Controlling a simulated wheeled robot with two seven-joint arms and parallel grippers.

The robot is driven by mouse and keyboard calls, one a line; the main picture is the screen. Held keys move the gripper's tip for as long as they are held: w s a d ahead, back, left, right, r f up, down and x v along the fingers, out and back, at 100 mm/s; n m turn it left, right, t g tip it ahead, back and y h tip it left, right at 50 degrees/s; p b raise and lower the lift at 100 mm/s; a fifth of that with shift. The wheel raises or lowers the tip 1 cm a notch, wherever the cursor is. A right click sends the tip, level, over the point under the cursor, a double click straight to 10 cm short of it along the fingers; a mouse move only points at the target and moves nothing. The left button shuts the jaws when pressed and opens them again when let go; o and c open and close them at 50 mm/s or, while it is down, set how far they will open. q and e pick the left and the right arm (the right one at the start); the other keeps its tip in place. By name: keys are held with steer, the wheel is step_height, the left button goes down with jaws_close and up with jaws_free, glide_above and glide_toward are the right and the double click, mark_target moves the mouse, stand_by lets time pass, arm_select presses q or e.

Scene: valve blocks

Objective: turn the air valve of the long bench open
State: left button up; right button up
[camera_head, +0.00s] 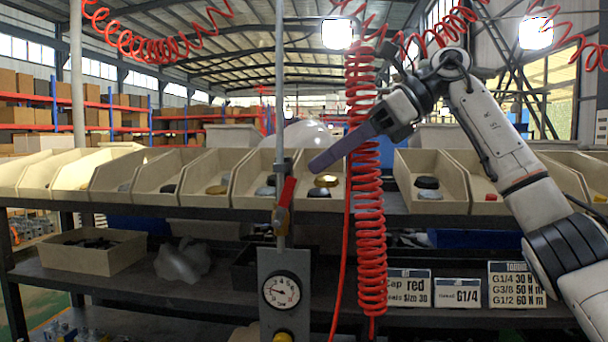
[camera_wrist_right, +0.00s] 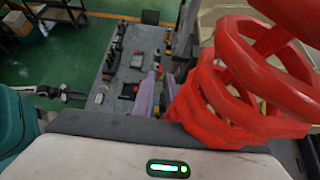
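The air valve has a red lever handle (camera_head: 286,192) on a thin vertical pipe (camera_head: 280,100) at the front of the long bench (camera_head: 200,213). The handle points upward, tilted slightly right of the pipe. A round gauge (camera_head: 282,291) sits on a grey plate below it; its small marks are hard to read. My right gripper (camera_head: 318,164) reaches in from the right. Its purple fingertips are right of and above the handle's top, apart from it in the picture. In the wrist view its two fingers (camera_wrist_right: 158,95) show a gap with nothing between them.
A red coiled hose (camera_head: 366,200) hangs beside my right fingers and fills the right of the wrist view (camera_wrist_right: 235,95). Open parts bins (camera_head: 207,178) line the bench top. Signs (camera_head: 457,292) and a bin (camera_head: 92,252) stand on the lower shelf.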

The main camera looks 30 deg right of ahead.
steer(key=shift+v, duration=0.75)
steer(key=shift+f, duration=0.1)
jaws_close()
steer(key=n+t+y+b, duration=0.7)
steer(key=n+y+b, duration=0.2)
steer(key=n+b, duration=0.95)
glide_toward(284, 203)
steer(key=w+a+r+p, duration=0.2)
steer(key=w+a+r, duration=0.1)
steer(key=r, duration=0.1)
